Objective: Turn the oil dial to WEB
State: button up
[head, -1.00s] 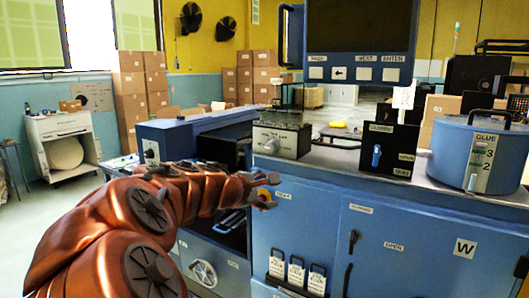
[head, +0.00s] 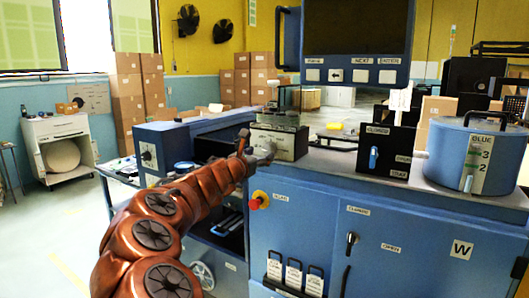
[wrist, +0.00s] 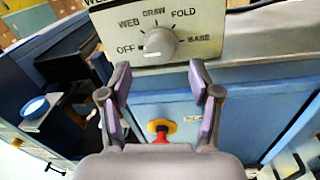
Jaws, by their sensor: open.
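The dial is a round grey knob (wrist: 160,46) on a pale panel (wrist: 205,22) in the wrist view. Printed positions run OFF, WEB, DRAW, FOLD and BASE around it. Which one the knob points at I cannot tell for sure. A heading above is cut off by the frame edge. In the head view the dial's box (head: 290,143) sits on the blue machine's top, its knob partly hidden by my gripper. My gripper (wrist: 160,78) is open and empty, its fingers just below and to either side of the knob, apart from it.
A red button on a yellow base (head: 259,200) is on the cabinet front below the dial; it also shows between my fingers in the wrist view (wrist: 160,128). A black box with a blue lever (head: 374,157) and a blue glue pot (head: 470,158) stand to the right.

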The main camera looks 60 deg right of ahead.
aim_at(267, 151)
jog(key=shift+w+d+p, duration=0.2)
jog(key=shift+d+p, duration=0.1)
jog(key=shift+d, duration=1.85)
jog(key=shift+c, duration=0.2)
jog(key=c, duration=1)
jog(key=shift+a+f, duration=0.1)
jog(key=shift+a, duration=0.1)
jog(key=shift+c, duration=0.6)
jog(key=shift+d, duration=0.1)
jog(key=shift+b, duration=0.4)
